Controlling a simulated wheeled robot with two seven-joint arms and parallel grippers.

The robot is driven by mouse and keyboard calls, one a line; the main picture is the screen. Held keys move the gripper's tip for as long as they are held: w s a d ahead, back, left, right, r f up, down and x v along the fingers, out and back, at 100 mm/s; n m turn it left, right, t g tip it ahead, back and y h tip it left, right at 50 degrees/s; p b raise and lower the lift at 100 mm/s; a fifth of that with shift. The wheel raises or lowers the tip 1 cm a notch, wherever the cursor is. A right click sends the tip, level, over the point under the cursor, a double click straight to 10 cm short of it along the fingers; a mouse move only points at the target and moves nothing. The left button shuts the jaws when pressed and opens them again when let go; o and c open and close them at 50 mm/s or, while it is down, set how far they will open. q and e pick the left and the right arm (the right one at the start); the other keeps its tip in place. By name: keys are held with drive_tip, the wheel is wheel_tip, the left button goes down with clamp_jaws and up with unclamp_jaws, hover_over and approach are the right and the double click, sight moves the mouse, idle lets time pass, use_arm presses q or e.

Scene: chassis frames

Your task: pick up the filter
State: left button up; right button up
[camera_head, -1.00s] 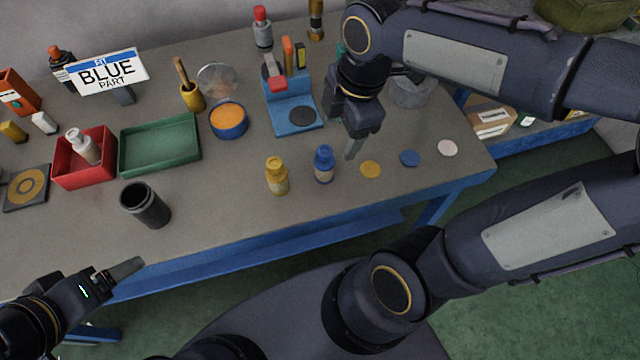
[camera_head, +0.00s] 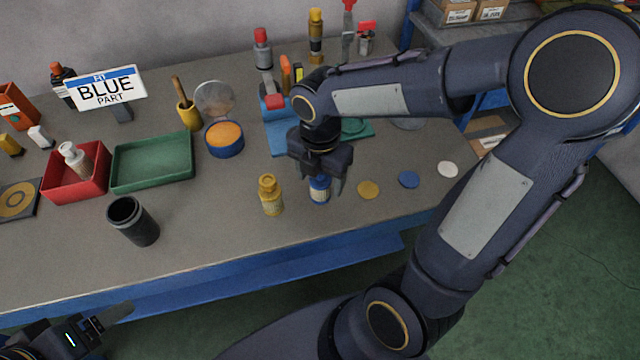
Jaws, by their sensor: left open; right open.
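No object is labelled as a filter, so I cannot tell for sure which one it is. A sign (camera_head: 106,90) reads "BLUE PART". A blue-capped bottle (camera_head: 319,192) stands upright on the table, and a small flat blue disc (camera_head: 409,179) lies to its right. My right gripper (camera_head: 318,182) is open and points down over the blue-capped bottle, its fingers to either side in the picture. The gripper hides the bottle's top, and I cannot tell whether it touches. My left gripper (camera_head: 118,312) is open and empty, low at the left, in front of the table.
A yellow-capped bottle (camera_head: 270,196) stands close on the left. A yellow disc (camera_head: 368,190) and a white disc (camera_head: 447,169) flank the blue disc. A black cup (camera_head: 133,222), green tray (camera_head: 151,163) and red box (camera_head: 77,177) are further left. The front middle of the table is clear.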

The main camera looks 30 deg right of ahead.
drive_tip(key=c, duration=1.1)
